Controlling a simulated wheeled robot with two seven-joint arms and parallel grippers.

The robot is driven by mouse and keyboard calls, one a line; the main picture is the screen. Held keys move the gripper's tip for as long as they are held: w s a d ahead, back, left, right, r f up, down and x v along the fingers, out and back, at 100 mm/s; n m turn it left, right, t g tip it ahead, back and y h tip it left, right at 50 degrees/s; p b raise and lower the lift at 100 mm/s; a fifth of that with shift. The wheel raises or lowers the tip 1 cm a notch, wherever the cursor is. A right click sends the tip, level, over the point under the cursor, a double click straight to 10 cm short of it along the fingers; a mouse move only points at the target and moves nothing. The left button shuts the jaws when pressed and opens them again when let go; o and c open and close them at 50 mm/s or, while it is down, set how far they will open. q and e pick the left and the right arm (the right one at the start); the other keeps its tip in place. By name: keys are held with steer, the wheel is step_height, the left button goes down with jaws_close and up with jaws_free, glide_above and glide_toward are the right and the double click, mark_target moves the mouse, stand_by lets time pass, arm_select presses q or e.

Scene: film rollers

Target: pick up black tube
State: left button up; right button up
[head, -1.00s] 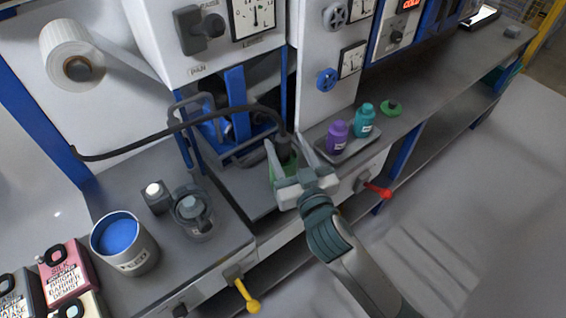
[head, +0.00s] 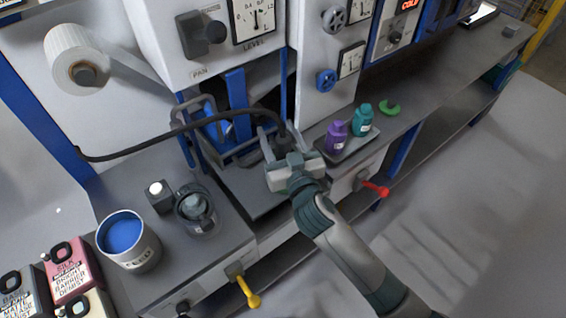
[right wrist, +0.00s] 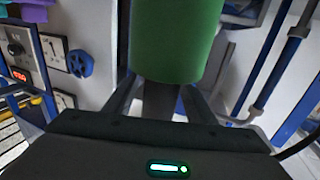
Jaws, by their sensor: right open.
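The black tube (head: 182,130) arcs from the left wall across the bench to a dark end piece beside my right gripper (head: 279,141). This gripper is open, with its fingers pointing away from me, one on each side of that end piece in the head view. I cannot tell whether they touch it. In the right wrist view, a green cylinder (right wrist: 178,42) fills the space between the fingers, with a dark part below it. The dark line at the right edge (right wrist: 296,149) looks like the tube. My left gripper is not in view.
A tray with a purple bottle (head: 336,136) and a teal bottle (head: 362,118) stands just right of the gripper. A blue frame (head: 236,103) stands behind. A glass jar (head: 195,209) and a feed can (head: 128,240) are on the left bench.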

steer(key=shift+c, duration=0.3)
steer(key=c, duration=1.1)
steer(key=shift+r, duration=0.1)
step_height(320, 180, up, 10)
steer(key=b, duration=0.1)
step_height(320, 180, up, 15)
steer(key=p, duration=1.4)
steer(key=shift+p, duration=0.3)
stand_by(0.6)
